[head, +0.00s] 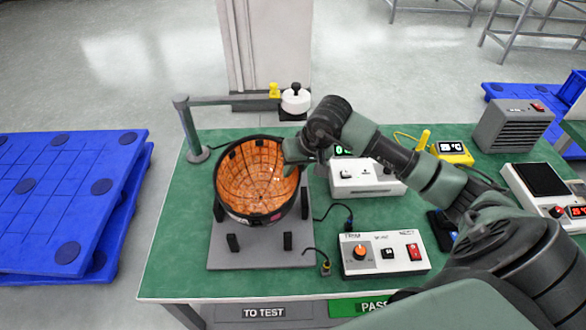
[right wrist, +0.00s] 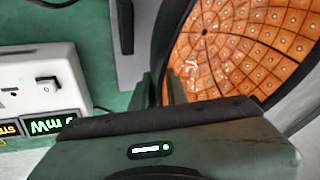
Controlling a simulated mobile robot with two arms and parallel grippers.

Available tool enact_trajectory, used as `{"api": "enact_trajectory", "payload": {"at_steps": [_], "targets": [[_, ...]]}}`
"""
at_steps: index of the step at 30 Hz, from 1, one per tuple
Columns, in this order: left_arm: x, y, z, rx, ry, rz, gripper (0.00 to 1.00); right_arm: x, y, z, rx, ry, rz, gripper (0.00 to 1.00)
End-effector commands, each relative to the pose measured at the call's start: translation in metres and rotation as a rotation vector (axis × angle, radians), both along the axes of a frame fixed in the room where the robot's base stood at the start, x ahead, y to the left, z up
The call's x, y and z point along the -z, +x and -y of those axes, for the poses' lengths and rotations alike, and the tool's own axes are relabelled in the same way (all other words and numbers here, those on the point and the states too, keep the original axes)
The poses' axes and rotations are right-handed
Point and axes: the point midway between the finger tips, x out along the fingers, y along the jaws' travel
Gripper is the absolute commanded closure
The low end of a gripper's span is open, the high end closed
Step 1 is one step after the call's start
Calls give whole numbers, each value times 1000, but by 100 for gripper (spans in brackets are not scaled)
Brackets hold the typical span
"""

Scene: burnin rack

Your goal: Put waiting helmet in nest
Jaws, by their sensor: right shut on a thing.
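The helmet (head: 257,180) is a dark bowl with its open side up and an orange, grid-patterned inside. It is over the grey nest plate (head: 262,258), which has short black posts around it. I cannot tell whether the helmet rests on the plate or hangs just above it. My right gripper (head: 296,158) is shut on the helmet's right rim. In the right wrist view the orange inside (right wrist: 240,45) fills the upper right, beside the fingers (right wrist: 165,88). My left gripper is not in view.
A post with a swing arm (head: 235,100) carrying a white knob-topped piece (head: 295,98) stands behind the helmet. A white meter box (head: 365,180) and a control box with an orange knob (head: 383,254) stand to the right. Blue pallets (head: 60,200) lie left of the green bench (head: 170,260).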

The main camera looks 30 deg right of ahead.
Motion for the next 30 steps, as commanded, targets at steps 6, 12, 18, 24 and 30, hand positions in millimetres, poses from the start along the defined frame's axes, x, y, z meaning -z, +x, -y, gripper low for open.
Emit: {"api": "enact_trajectory", "payload": {"at_steps": [6,12,18,24,30], "targets": [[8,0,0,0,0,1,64,5,1,0,1,1,3,100],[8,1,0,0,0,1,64,5,0,0,1,0,0,71],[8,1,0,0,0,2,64,5,0,0,1,1,0,64],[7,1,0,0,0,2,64,4,0,0,1,1,0,64],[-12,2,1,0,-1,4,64,-10,0,-1,0,3,0,64]]}}
